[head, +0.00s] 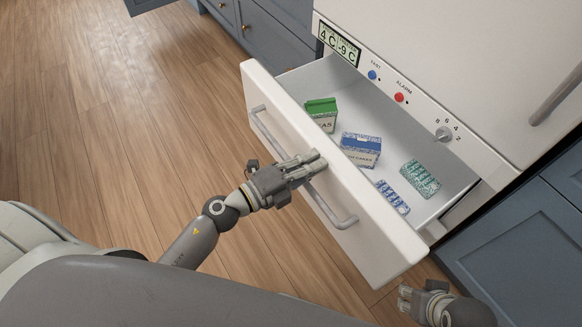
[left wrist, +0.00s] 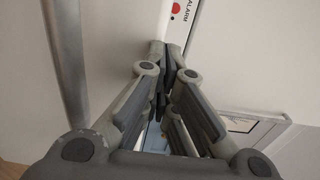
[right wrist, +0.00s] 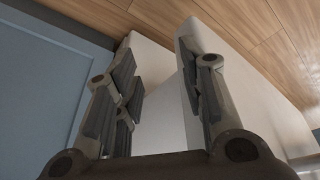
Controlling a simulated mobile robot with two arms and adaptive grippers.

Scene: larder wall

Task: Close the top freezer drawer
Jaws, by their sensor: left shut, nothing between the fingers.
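The top freezer drawer is pulled well out, its white front panel (head: 382,212) facing lower left in the head view, with a grey bar handle (head: 262,130). My left gripper (head: 318,160) is shut and empty. Its fingertips are at the top edge of the front panel near the middle; I cannot tell if they touch it. In the left wrist view the fingertips (left wrist: 166,72) meet, with the handle (left wrist: 68,50) at left. My right gripper (head: 405,300) is open and empty, low beside the drawer's near right end. The right wrist view shows its fingers (right wrist: 160,85) apart before white surfaces.
The drawer holds a green carton (head: 320,115), a blue box (head: 361,150), a blue pack (head: 393,198) and a green pack (head: 420,180). The control panel (head: 420,110) is above it. Blue-grey cabinets (head: 520,240) flank the freezer. The wooden floor (head: 120,120) is clear at left.

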